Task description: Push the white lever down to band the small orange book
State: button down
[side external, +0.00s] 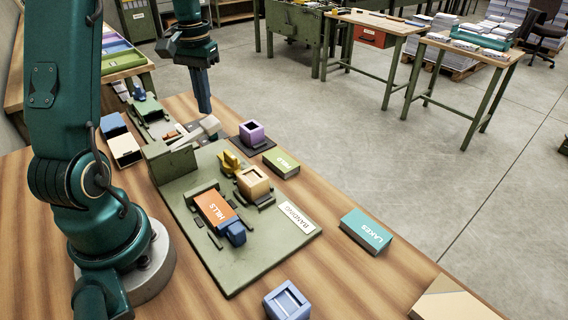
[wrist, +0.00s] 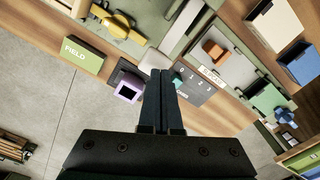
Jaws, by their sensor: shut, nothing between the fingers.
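The orange book marked HILLS (side external: 215,207) lies in a fixture on the green banding board (side external: 245,275), with a blue block (side external: 236,233) at its near end. A pale, whitish piece (side external: 210,124), which may be the white lever, sits at the board's far end. It also shows in the wrist view (wrist: 152,60), partly hidden by my fingers. My gripper (side external: 206,110) is shut and empty, pointing down just above or beside this piece. In the wrist view its fingertips (wrist: 161,72) are together. Whether they touch the piece I cannot tell.
A purple box (side external: 251,133) and the green FIELD book (side external: 281,162) stand right of my gripper. A yellow clamp (side external: 232,163) and a tan box (side external: 253,182) rise from the board. The teal LAKES book (side external: 367,231) lies nearer the table's right edge.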

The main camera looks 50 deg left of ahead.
aim_at(207, 119)
jog(key=shift+f, duration=3.3)
dwell(0.7)
dwell(0.4)
jog(key=shift+r, duration=4.55)
